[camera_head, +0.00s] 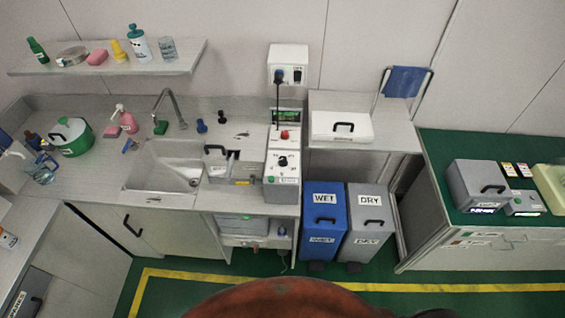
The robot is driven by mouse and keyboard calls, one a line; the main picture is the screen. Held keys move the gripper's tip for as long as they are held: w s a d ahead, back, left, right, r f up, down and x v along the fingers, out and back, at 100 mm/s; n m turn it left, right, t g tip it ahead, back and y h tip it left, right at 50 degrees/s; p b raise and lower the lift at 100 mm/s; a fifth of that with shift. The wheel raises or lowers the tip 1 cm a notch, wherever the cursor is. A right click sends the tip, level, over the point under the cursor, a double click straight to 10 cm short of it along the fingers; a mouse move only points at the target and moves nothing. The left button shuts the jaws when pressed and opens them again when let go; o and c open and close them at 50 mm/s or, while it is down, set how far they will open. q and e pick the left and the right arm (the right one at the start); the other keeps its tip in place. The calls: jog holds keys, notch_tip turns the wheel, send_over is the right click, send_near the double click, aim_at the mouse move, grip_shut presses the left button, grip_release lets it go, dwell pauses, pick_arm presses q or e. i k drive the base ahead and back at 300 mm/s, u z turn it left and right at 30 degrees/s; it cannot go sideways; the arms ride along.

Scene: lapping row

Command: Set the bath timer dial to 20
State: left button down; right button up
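The black dial (282,160) sits on the sloped face of a narrow white control unit (283,190) at the right end of the sink counter. The marks around it are too small to read, so I cannot tell its setting. A red button (284,134) is above it and a small green button (270,180) below it. A grey bath box (222,167) with a black handle stands just left of the unit. Neither of my grippers shows in the head view.
The sink (165,175) is left of the bath box. A wall socket box (288,64) has a black cord hanging down behind the unit. A blue WET bin (324,222) and a grey DRY bin (368,225) stand to the right. The green floor in front is clear.

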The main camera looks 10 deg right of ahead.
aim_at(282, 161)
jog(key=k, duration=1.3)
jog(key=z, duration=0.7)
jog(key=i, duration=1.75)
jog(key=u, duration=0.75)
